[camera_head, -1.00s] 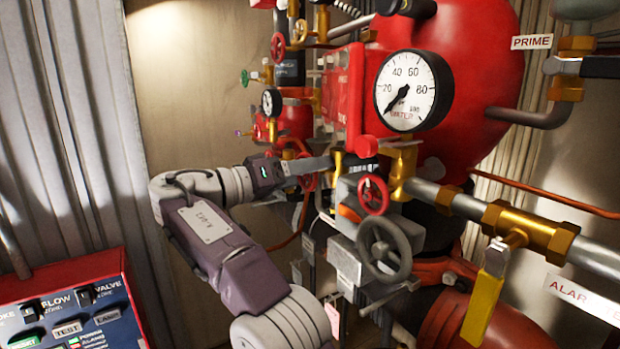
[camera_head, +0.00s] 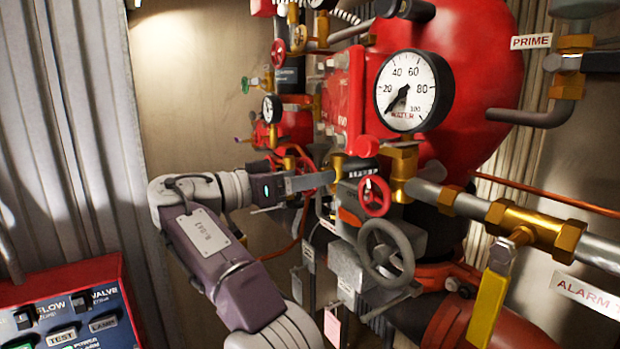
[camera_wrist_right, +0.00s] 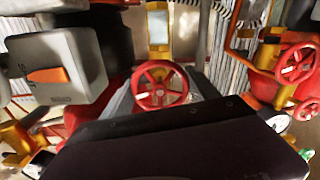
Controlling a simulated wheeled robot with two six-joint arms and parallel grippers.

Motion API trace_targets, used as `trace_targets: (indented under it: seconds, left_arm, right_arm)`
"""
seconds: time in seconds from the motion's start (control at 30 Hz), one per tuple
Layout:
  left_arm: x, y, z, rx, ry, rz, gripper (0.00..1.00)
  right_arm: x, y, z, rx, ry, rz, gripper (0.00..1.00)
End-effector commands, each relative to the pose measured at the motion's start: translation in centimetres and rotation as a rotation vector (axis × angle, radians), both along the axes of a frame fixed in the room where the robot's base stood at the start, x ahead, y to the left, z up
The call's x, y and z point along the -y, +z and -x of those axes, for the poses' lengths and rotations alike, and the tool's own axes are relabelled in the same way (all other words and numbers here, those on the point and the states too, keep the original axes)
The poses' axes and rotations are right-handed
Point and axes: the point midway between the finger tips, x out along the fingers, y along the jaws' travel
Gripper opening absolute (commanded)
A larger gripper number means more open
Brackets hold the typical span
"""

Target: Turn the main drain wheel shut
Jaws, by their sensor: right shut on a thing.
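My right gripper (camera_head: 318,180) comes in from the left in the head view, fingers pointing right, at a red handwheel (camera_head: 303,163) behind the front pipework. In the right wrist view a red spoked handwheel (camera_wrist_right: 160,87) sits straight ahead between the grey fingers, and the gripper is shut on it. The fingers' exact contact on its rim is partly hidden by the dark gripper body. No readable label shows which wheel is the main drain. A smaller red wheel (camera_head: 375,196) and a large grey handwheel (camera_head: 386,252) are nearer, to the right, untouched. My left gripper is out of view.
A white-faced gauge (camera_head: 408,91) and red vessel (camera_head: 475,90) stand above right. A yellow lever (camera_head: 487,308) hangs from the brass pipe. A red alarm panel (camera_head: 75,305) is at lower left. Hanging tags and pipes crowd below the gripper; the left wall is bare.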

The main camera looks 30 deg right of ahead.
Motion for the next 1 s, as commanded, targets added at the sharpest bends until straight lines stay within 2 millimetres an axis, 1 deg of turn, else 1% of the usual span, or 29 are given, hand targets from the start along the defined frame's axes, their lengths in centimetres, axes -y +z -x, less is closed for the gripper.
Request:
trace_targets:
  seconds: [0.27, 0.3, 0.33, 0.37, 0.63, 0.7, 0.77, 1.0]
  left_arm:
    - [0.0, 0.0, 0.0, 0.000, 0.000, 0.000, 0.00]
    - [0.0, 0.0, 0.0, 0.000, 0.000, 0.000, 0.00]
    - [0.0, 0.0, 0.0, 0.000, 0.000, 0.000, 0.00]
    - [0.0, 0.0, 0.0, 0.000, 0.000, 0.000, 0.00]
    - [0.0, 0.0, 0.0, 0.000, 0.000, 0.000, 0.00]
    - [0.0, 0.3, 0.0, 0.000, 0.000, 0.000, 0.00]
    - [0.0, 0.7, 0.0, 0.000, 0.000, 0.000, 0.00]
    - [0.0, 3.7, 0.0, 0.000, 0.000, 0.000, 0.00]
  right_arm:
    - [-0.1, -0.1, 0.0, 0.000, 0.002, -0.002, 0.29]
    - [-0.1, -0.1, 0.0, 0.000, 0.002, -0.002, 0.80]
    - [-0.1, -0.1, 0.0, 0.000, 0.002, -0.002, 0.89]
    - [-0.1, -0.1, 0.0, 0.000, 0.002, -0.001, 0.91]
    - [-0.1, 0.0, 0.0, 0.001, 0.001, 0.000, 0.91]
    - [-0.5, 0.1, 0.0, 0.000, 0.002, 0.001, 0.91]
    - [-1.5, 0.3, 0.0, 0.000, 0.003, 0.001, 0.91]
    - [-7.4, 0.7, 0.4, -0.001, 0.006, 0.002, 0.91]
